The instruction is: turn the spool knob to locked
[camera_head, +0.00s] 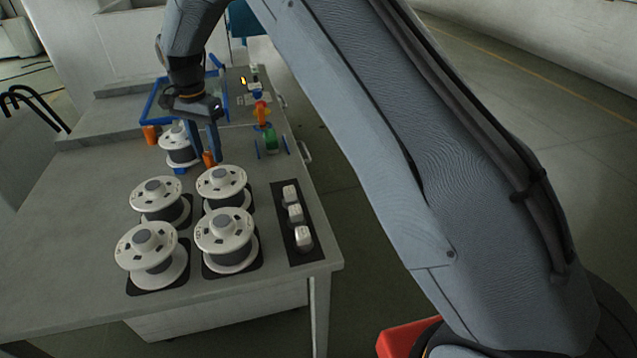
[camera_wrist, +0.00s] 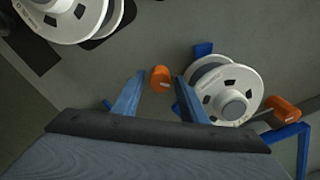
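A white spool (camera_head: 178,146) sits at the blue frame (camera_head: 147,108) on the bench, with an orange knob-like piece on either side. One orange piece (camera_head: 208,159) is at my gripper (camera_head: 207,152); the other (camera_head: 151,135) is left of the spool. In the wrist view, the near orange piece (camera_wrist: 160,78) appears between my two blue fingertips, with a small gap on each side. My gripper is open. The spool (camera_wrist: 228,92) is right of the fingers there, and the other orange piece (camera_wrist: 283,110) lies beyond it. Which orange piece is the spool knob, and its locked mark, I cannot tell.
Several loose white spools (camera_head: 225,232) stand on dark pads at the bench front. A dark strip with three metal pieces (camera_head: 303,238) lies at the right edge. A green and orange fitting (camera_head: 268,138) stands behind it. The bench's left side is clear.

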